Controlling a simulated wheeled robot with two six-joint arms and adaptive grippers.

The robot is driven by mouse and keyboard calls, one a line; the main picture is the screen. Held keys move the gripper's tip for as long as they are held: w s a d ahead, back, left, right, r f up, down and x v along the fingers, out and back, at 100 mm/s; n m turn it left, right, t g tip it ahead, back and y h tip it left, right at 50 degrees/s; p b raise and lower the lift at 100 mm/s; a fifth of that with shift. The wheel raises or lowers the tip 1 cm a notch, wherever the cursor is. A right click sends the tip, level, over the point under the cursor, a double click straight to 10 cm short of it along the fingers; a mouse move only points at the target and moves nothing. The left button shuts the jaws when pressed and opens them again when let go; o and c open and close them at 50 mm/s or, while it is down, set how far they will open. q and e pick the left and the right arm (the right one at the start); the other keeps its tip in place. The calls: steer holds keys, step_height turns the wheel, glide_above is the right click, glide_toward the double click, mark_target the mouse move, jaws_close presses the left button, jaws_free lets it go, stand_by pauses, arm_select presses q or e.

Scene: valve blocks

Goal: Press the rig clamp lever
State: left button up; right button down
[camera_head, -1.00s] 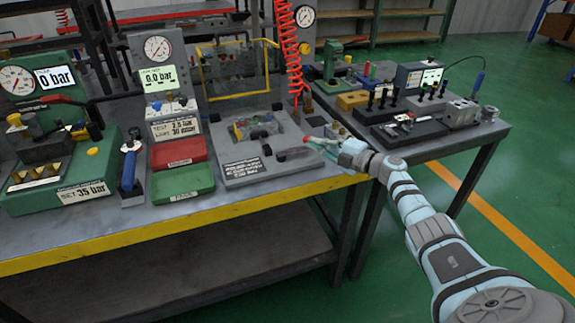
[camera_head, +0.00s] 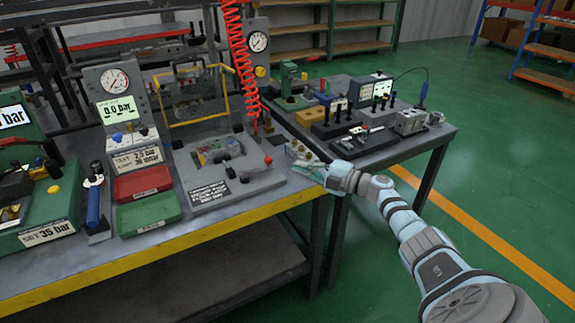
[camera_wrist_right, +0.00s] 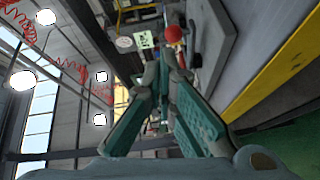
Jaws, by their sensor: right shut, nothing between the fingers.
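The test rig (camera_head: 205,172) is a grey plate on the bench with a small colourful valve block (camera_head: 218,151) on it. The clamp lever's red ball knob (camera_head: 268,160) stands at the plate's right side. My left gripper is out of view.
A red coiled hose (camera_head: 240,65) hangs behind the rig. A yellow-framed guard (camera_head: 190,95) stands at its back. Red (camera_head: 143,182) and green (camera_head: 149,212) trays lie to the left. Small brass parts (camera_head: 299,150) sit just behind my right gripper. A second table (camera_head: 385,150) stands to the right.

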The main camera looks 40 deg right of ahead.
steer(key=shift+s+d+f+b, duration=0.1)
steer(key=shift+s+d+b, duration=0.2)
steer(key=shift+d, duration=0.35)
steer(key=shift+s+d+r+b, duration=0.1)
steer(key=shift+s+d, duration=0.3)
steer(key=shift+d, duration=0.25)
steer(key=shift+s+d+f+b, duration=0.15)
steer(key=shift+s+d, duration=0.2)
steer(key=shift+d, duration=0.3)
steer(key=shift+w, duration=0.1)
steer(key=shift+a, duration=0.1)
